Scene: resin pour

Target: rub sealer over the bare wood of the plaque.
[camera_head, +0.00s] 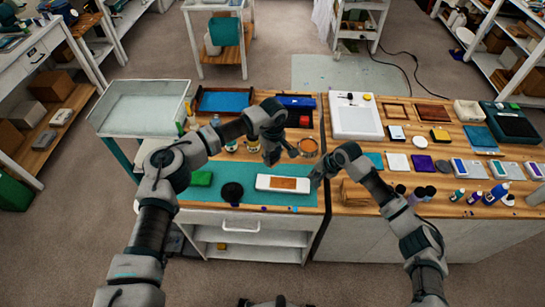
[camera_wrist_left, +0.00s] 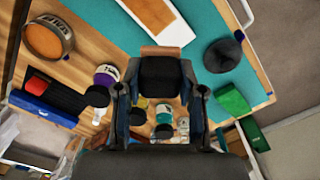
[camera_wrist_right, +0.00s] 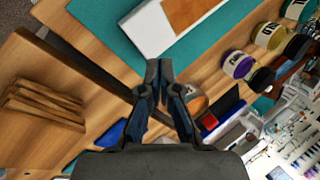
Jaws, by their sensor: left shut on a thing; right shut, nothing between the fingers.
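The plaque (camera_head: 262,182) is a white board with a bare brown wood patch (camera_head: 285,184), lying flat on the teal mat (camera_head: 215,193). It also shows at the top of the left wrist view (camera_wrist_left: 178,33) and the right wrist view (camera_wrist_right: 150,28). My left gripper (camera_head: 271,160) is just behind the plaque, pointing down. It is shut on a small tan block (camera_wrist_left: 162,51), whose lower part my fingers hide; I cannot tell whether it touches anything. My right gripper (camera_head: 316,180) is shut and empty, close to the plaque's right end; its closed fingertips (camera_wrist_right: 158,70) show in the right wrist view.
A green block (camera_head: 202,178) and a black round object (camera_head: 232,191) sit on the mat left of the plaque. A round orange-topped container (camera_head: 307,147) and labelled jars (camera_wrist_left: 106,76) stand behind. Stacked wood pieces (camera_wrist_right: 40,105) lie on the right bench.

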